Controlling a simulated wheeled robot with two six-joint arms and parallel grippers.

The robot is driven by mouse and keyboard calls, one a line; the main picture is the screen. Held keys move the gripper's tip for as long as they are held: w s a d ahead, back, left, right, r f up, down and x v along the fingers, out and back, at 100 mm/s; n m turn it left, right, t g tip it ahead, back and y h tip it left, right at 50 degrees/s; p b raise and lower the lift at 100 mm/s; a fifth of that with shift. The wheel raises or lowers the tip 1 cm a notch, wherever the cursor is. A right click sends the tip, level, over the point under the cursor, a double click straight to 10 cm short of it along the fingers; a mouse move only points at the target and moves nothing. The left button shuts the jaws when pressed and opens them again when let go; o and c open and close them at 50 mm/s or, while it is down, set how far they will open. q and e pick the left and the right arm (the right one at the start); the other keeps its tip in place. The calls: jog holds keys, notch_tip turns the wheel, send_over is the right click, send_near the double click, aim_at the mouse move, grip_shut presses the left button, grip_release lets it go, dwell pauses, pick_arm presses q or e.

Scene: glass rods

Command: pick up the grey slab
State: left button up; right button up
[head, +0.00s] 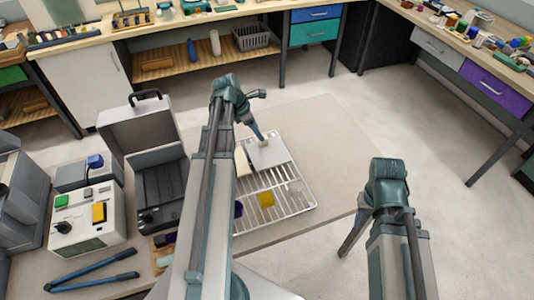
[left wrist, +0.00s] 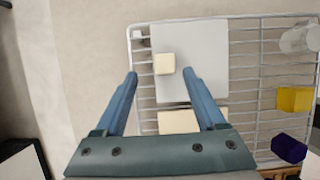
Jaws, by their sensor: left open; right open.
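The grey slab (head: 272,155) lies flat on the wire rack (head: 301,205), toward its far end; it also shows in the left wrist view (left wrist: 199,37). A small cream block (left wrist: 164,64) stands on the slab near its left edge in that view. My left gripper (left wrist: 160,74) is open over the slab, its fingertips on either side of the cream block with gaps. I cannot tell how far above the slab the fingertips are. In the head view the left gripper (head: 262,139) partly hides the cream block. My right gripper (head: 347,240) is open and empty, right of the rack.
A cream slab (left wrist: 178,122) lies beside the grey one on the rack. A yellow block (head: 266,199), a clear piece (head: 294,187) and a dark purple block (left wrist: 289,148) are also there. An open grey case (head: 158,180) stands left. The table right of the rack is clear.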

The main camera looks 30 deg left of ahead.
aim_at(268, 150)
pick_arm(q)
jog(key=b+x, duration=0.4)
jog(key=x, duration=0.1)
jog(key=shift+s+d+f+b, duration=0.15)
jog(key=shift+s+d+b, duration=0.05)
jog(key=shift+b, duration=0.2)
grip_shut()
